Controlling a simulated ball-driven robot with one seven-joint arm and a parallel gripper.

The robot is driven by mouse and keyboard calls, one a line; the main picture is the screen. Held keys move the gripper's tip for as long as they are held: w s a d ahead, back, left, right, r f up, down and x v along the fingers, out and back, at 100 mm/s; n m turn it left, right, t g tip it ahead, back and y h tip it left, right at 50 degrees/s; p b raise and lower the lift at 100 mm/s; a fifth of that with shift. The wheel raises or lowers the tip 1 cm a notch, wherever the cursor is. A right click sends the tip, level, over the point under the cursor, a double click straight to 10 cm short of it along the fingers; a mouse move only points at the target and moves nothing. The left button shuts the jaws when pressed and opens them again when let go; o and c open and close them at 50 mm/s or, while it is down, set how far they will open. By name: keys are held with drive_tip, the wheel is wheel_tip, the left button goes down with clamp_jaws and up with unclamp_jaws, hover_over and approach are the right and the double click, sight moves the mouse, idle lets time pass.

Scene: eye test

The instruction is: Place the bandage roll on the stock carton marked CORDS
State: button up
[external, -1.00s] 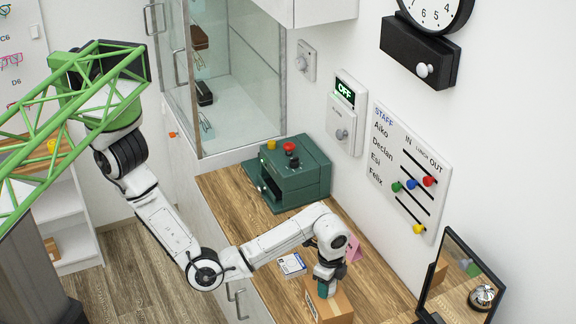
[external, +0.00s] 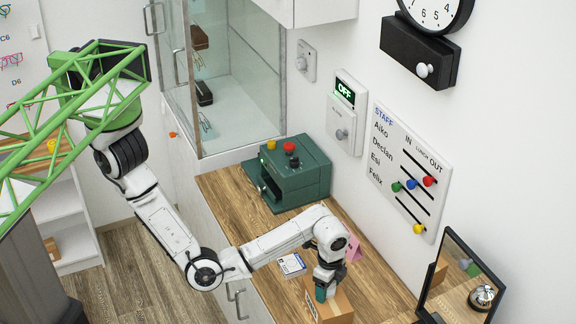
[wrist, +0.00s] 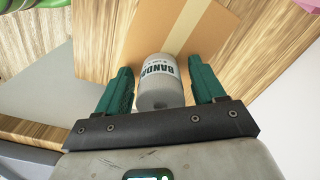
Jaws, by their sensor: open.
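The bandage roll (wrist: 161,84) is pale grey with a dark printed label. In the wrist view it sits between the fingers of my gripper (wrist: 163,88), with a gap on each side. My gripper is open around it. Behind the roll is the top of a brown cardboard carton (wrist: 143,38) with a lighter tape strip; the roll appears to rest on it. In the external view the carton (external: 338,307) stands on the wooden counter right below my gripper (external: 323,290). The roll is hidden there, and the carton's marking is too small to read.
A green machine (external: 295,172) with red and yellow knobs stands further back on the wooden counter (external: 227,190). A white card (external: 291,264) lies left of the carton. A pink note (external: 353,249) shows behind my wrist.

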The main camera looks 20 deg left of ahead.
wheel_tip(320, 180, up, 12)
drive_tip(key=p, duration=0.6)
drive_tip(key=shift+r+p, duration=0.15)
drive_tip(key=shift+p, duration=0.2)
drive_tip(key=w+a+f+n+t, duration=0.2)
drive_tip(key=w+a+n, duration=0.2)
drive_tip(key=w+a, duration=0.8)
drive_tip(key=w+a+f+n+y, duration=0.1)
drive_tip(key=w+a+f+n, duration=0.15)
drive_tip(key=w+a, duration=0.35)
drive_tip(key=w+a+f+n, duration=0.1)
drive_tip(key=w+a+n, duration=0.2)
drive_tip(key=a, duration=0.5)
drive_tip(key=s+a+f+n, duration=0.1)
drive_tip(key=a+f+n, duration=0.15)
drive_tip(key=a, duration=0.55)
drive_tip(key=s+a+n, duration=0.3)
drive_tip(key=s+n, duration=0.1)
drive_tip(key=s, duration=0.2)
drive_tip(key=s+a+f+n+g+h, duration=0.1)
drive_tip(key=s+a+n, duration=0.3)
drive_tip(key=s, duration=0.3)
drive_tip(key=shift+s+f+h, duration=0.15)
drive_tip(key=shift+s+h, duration=0.15)
